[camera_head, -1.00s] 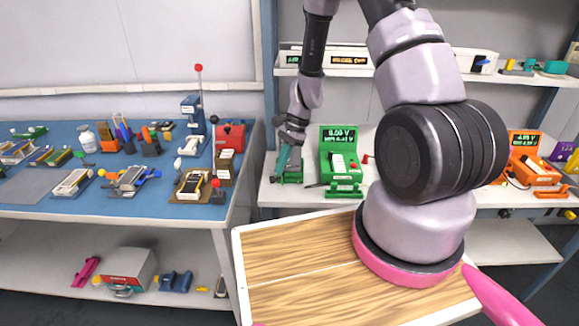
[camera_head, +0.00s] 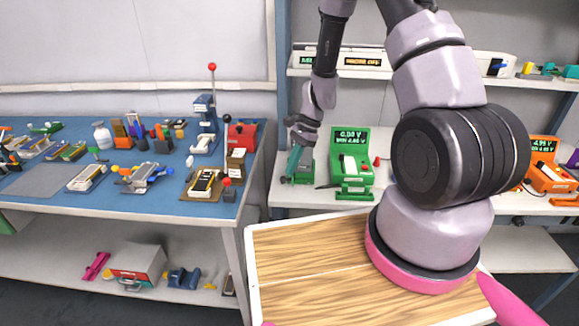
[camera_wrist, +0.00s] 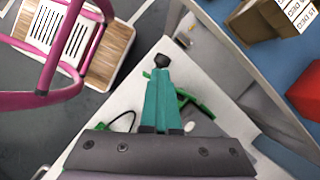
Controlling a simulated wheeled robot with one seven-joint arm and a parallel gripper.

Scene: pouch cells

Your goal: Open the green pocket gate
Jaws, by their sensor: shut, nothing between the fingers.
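The green tester (camera_head: 351,157) with a lit display stands on the white bench. A low green fixture (camera_head: 306,172) is to its left, partly hidden by my gripper; I take it for the pocket with the gate. My gripper (camera_head: 292,172) points down at the fixture's left side, with its teal fingers shut and empty. In the wrist view, the fingertips (camera_wrist: 161,72) are at a black knob (camera_wrist: 163,60); I cannot tell if they touch it. A green bar (camera_wrist: 196,104) runs partly beneath the fingers. How far the gate is open cannot be told.
A blue-topped table (camera_head: 150,205) with many small tools and cells stands left, beyond a gap. An orange tester (camera_head: 548,178) is far right on the bench. A shelf (camera_head: 400,75) runs above. My wood-topped tray (camera_head: 310,270) is in front.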

